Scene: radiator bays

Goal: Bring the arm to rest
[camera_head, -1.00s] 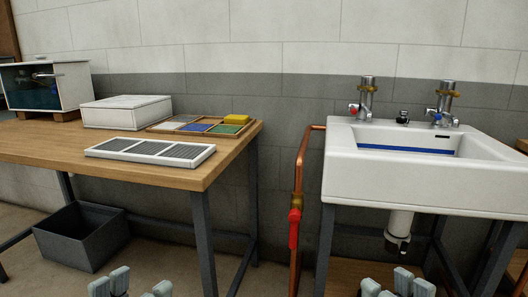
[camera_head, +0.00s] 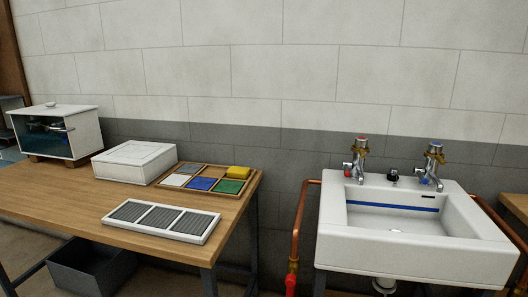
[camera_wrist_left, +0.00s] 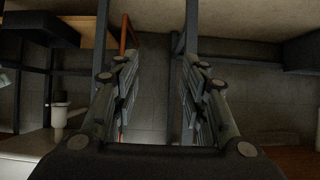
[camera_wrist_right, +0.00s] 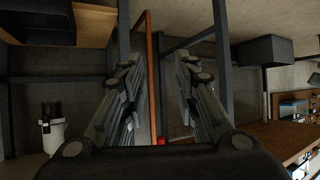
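My left gripper (camera_wrist_left: 153,90) shows in the left wrist view with its two fingers apart and nothing between them. My right gripper (camera_wrist_right: 157,95) shows in the right wrist view, also with fingers apart and empty. Both hang in free space; table legs and the floor show beyond them. Neither gripper is in the head view now. Neither touches anything that I can see.
A wooden table (camera_head: 60,198) carries a white box (camera_head: 135,162), a compartment tray (camera_head: 254,181) with coloured pieces, and a grey-slotted panel (camera_head: 160,220). A white sink (camera_head: 400,258) stands right, beside a copper pipe (camera_head: 298,225). A dark bin (camera_head: 85,268) sits below the table.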

